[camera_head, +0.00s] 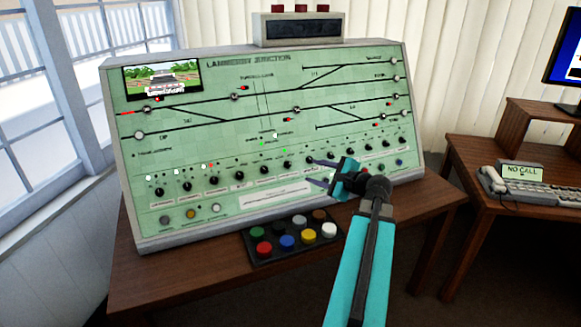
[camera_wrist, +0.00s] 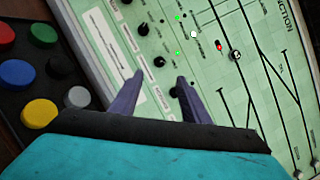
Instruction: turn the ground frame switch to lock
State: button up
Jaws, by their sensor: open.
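The green control panel (camera_head: 225,150) bears a row of small black rotary switches, including one at the left end (camera_head: 159,191). Their labels are too small to read, so I cannot tell which is the ground frame switch. My gripper (camera_head: 311,171) is open and empty at the middle-right of this row, close to the panel face. In the wrist view, my gripper (camera_wrist: 160,77) has its two dark fingers apart. One black switch (camera_wrist: 178,91) shows beside the right finger and is partly hidden by it. Another black switch (camera_wrist: 143,29) is beyond the fingertips. Contact cannot be told.
A black box (camera_head: 292,246) with several coloured buttons stands on the wooden desk (camera_head: 180,285) before the panel. A grey box with red tops (camera_head: 298,30) sits on the panel's top edge. A second desk at right holds a telephone (camera_head: 498,185) and a monitor (camera_head: 563,62).

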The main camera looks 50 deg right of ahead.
aim_at(288, 164)
jog(key=shift+p+x, duration=1.1)
jog(key=shift+x, duration=5.7)
jog(key=shift+s+f, duration=0.1)
jog(key=shift+c, duration=0.2)
jog(key=c, duration=1)
